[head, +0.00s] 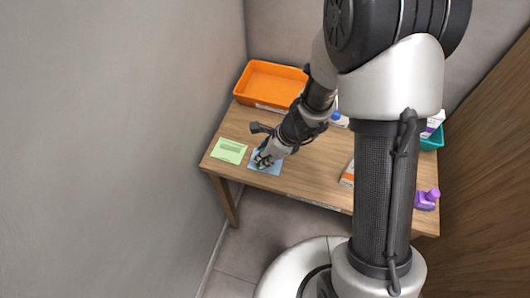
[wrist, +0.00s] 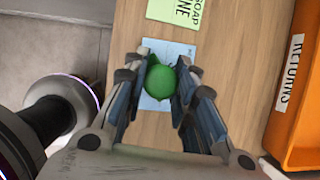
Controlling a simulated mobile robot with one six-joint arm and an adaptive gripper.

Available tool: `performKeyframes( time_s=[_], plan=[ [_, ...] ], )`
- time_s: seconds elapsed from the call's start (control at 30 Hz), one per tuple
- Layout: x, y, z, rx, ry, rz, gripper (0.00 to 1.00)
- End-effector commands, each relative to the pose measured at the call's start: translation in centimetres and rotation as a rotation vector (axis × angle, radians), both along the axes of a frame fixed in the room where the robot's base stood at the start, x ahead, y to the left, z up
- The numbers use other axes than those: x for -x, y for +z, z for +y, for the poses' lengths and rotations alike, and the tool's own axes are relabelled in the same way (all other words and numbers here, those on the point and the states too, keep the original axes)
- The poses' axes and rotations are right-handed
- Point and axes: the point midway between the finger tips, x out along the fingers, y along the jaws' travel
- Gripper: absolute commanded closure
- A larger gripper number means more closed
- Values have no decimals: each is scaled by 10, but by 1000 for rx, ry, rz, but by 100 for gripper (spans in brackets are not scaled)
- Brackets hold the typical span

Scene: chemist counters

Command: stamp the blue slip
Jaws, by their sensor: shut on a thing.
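The blue slip (head: 265,168) lies flat on the wooden table near its front edge, partly covered by my gripper in the head view. In the wrist view the blue slip (wrist: 151,103) shows around and below my gripper (wrist: 161,82). My gripper is shut on a round green object (wrist: 161,80), likely the stamp's handle, held directly over the slip. I cannot tell whether its underside touches the paper. A green slip (head: 229,151) lies just left of the blue one; in the wrist view it has printed words including "SOAP".
An orange tray (head: 270,84), labelled "RETURNS", stands at the table's back left. A teal bin (head: 432,138) and a purple bottle (head: 427,199) are at the right end. A small orange-and-white box (head: 348,174) stands right of my gripper. Bare tabletop (head: 310,175) lies between.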

Motion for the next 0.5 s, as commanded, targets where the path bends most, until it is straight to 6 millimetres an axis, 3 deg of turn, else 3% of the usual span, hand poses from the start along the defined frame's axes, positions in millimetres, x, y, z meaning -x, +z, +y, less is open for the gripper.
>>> performKeyframes(
  time_s=[0.5],
  plan=[
    [0,-3,0,0,0,0,90]
  ],
)
